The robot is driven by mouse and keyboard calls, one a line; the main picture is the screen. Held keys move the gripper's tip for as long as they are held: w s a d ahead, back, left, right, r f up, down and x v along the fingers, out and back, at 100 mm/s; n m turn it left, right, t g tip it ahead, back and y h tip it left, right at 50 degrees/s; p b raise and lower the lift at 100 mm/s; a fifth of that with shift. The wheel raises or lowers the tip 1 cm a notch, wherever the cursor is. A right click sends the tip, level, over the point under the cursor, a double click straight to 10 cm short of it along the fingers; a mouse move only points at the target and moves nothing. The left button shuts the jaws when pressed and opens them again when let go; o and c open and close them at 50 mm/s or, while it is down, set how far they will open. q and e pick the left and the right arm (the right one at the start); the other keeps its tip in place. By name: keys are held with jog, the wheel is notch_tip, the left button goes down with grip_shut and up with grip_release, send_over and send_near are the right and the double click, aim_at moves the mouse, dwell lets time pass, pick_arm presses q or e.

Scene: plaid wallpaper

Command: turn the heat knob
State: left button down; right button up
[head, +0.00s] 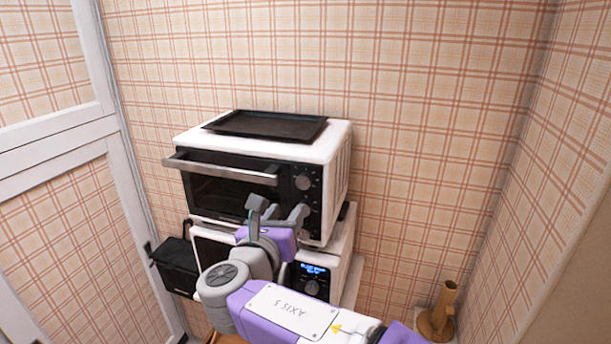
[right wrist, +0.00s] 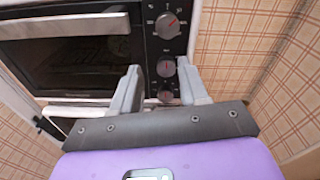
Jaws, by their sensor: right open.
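A white toaster oven (head: 343,170) has a black control strip on the right of its front with a column of round knobs. I cannot tell contact. My left gripper is not in view.
A black tray (head: 265,125) lies on top of the oven. The oven's door handle (head: 222,170) sticks out to the left. Below is another white appliance with a lit display (head: 313,268). A black box (head: 177,267) is at left, a brown holder (head: 437,322) at lower right.

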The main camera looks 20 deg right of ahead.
aim_at(303, 183)
jog(key=shift+t+h, duration=0.3)
jog(key=w+d+r, duration=0.2)
jog(key=w+d, duration=0.1)
jog(key=w+d+r, duration=0.1)
jog(key=w, duration=0.1)
jog(key=shift+w+d+p, duration=0.25)
jog(key=shift+d+p, duration=0.1)
jog(key=shift+p, duration=0.05)
jog(key=c, duration=0.8)
